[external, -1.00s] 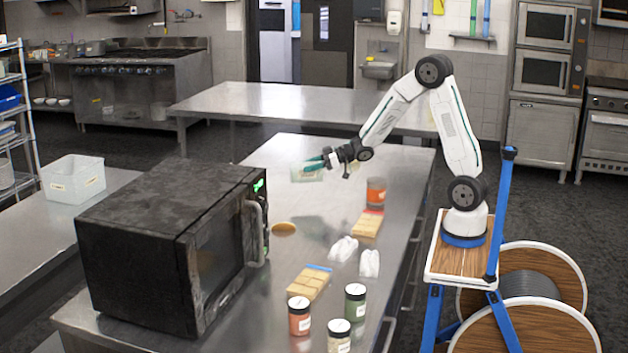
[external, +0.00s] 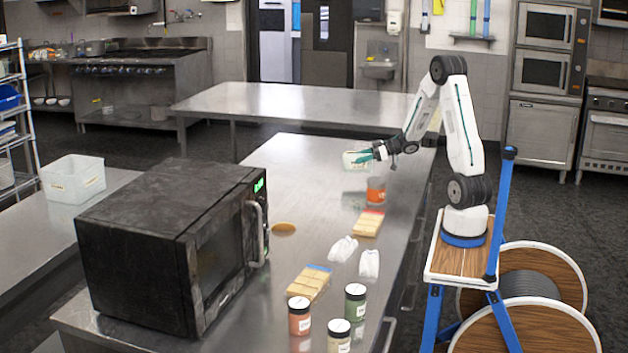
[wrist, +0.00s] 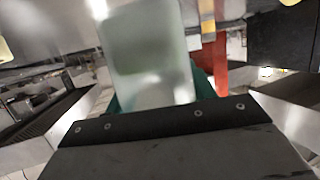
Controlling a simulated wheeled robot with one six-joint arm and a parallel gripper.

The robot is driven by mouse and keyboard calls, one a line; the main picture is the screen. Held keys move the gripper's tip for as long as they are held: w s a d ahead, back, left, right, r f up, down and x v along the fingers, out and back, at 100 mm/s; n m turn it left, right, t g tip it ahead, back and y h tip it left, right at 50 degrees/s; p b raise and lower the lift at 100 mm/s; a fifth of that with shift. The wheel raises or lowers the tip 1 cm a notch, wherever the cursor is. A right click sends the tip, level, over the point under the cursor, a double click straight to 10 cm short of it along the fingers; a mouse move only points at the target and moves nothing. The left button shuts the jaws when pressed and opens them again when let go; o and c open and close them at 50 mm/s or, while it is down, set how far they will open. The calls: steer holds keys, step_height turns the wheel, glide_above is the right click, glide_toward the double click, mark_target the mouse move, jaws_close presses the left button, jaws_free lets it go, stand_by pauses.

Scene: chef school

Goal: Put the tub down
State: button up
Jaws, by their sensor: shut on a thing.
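The tub (external: 356,160) is a small, pale, translucent container with a label. In the external view it is at the tip of my gripper (external: 366,156), above the far part of the steel table. My gripper is shut on it. In the wrist view the tub (wrist: 148,60) fills the upper middle, pale and blurred, with a green finger (wrist: 204,88) partly showing beside it. An orange-red jar (external: 376,191) stands on the table just below and to the right of the tub.
The steel table (external: 310,170) has clear room left of the jar. Wooden blocks (external: 368,223), white crumpled items (external: 343,249), a round tan piece (external: 284,229) and several spice jars (external: 355,302) lie nearer. A black microwave (external: 150,250) stands at left.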

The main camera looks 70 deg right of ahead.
steer(key=shift+w+a+r+n+y, duration=0.1)
steer(key=shift+a+n+y, duration=0.2)
steer(key=shift+a+y, duration=0.15)
steer(key=shift+w+d+f, duration=0.8)
steer(key=shift+w+d, duration=0.2)
steer(key=shift+w, duration=1.4)
steer(key=shift+w+d+f, duration=0.8)
steer(key=shift+w+d, duration=0.2)
steer(key=shift+w, duration=1.4)
steer(key=shift+w+d+f, duration=0.8)
steer(key=shift+w+d, duration=0.2)
steer(key=shift+w, duration=1.4)
steer(key=o, duration=1.2)
steer(key=shift+f, duration=0.15)
steer(key=shift+c, duration=0.2)
